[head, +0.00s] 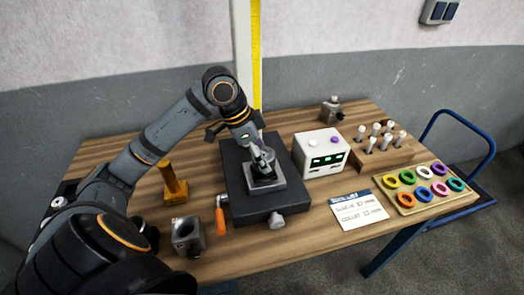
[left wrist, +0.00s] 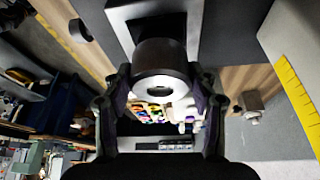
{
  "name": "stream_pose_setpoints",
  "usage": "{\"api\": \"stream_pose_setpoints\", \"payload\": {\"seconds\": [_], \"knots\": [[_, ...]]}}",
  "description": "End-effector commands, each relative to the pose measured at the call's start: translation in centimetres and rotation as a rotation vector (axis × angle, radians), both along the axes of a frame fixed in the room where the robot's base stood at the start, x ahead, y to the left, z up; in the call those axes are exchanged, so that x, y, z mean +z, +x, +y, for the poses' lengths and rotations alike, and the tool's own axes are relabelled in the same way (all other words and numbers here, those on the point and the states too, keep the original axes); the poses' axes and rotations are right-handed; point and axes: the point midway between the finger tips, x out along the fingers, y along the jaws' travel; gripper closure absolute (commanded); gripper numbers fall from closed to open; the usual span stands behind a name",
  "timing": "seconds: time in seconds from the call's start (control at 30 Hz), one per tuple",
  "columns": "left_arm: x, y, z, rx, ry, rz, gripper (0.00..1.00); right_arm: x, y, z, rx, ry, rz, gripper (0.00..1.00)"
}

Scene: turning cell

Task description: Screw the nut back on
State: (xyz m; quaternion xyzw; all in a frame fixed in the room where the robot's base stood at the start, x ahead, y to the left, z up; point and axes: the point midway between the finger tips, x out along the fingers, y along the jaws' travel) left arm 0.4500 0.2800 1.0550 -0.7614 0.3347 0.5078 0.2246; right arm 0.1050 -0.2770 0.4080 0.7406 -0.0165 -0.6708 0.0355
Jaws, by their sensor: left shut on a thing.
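My left gripper (head: 262,162) reaches down over the dark machine base (head: 240,205) in the middle of the bench. In the left wrist view its two fingers (left wrist: 160,90) are shut on the sides of a round, dark nut (left wrist: 160,60) with a shiny end face and a dark central hole. Beyond the nut is the light square plate (left wrist: 122,22) of the fixture, which also shows in the head view (head: 268,187). Whether the nut's thread engages anything is hidden. My right gripper is not in either view.
An orange handle (head: 221,222) sticks out at the base's left. A mustard post (head: 175,188) and a bored grey block (head: 187,236) stand left of it. Right are a white box (head: 322,145), a printed card (head: 358,209), a ring tray (head: 410,205) and a peg stand (head: 370,157).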

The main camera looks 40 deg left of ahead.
Motion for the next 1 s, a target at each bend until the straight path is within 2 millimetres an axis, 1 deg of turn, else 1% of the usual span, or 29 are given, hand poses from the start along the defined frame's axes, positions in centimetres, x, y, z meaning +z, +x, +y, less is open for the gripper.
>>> {"api": "stream_pose_setpoints", "payload": {"seconds": [0.03, 0.27, 0.4, 0.5, 0.57, 0.77, 0.8, 0.9, 1.0], "knots": [[0.7, -0.1, -0.1, -0.051, -0.005, 0.007, 0.79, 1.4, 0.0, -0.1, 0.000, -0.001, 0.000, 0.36], [0.7, -0.1, -0.2, -0.282, -0.008, 0.005, 0.79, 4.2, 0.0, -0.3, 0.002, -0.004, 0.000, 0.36], [0.6, -0.1, -0.2, -0.447, -0.011, 0.004, 0.79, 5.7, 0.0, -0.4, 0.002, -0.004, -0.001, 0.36], [0.3, -0.1, -0.2, -0.553, -0.009, 0.004, 0.79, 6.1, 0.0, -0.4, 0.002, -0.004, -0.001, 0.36], [0.2, -0.2, -0.2, -0.588, -0.007, 0.005, 0.79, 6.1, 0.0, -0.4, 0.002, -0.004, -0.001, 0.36], [-0.1, -0.2, -0.1, -0.598, -0.004, 0.006, 0.79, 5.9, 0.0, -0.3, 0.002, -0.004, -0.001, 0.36], [-0.1, -0.2, -0.1, -0.598, -0.004, 0.006, 0.41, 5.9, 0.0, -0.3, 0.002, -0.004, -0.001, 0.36], [-0.1, -0.2, -0.1, -0.598, -0.005, 0.006, 0.27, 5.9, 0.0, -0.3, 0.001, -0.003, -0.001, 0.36], [0.0, -0.2, -0.1, -0.596, -0.002, 0.004, 0.16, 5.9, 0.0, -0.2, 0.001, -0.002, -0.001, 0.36]]}}
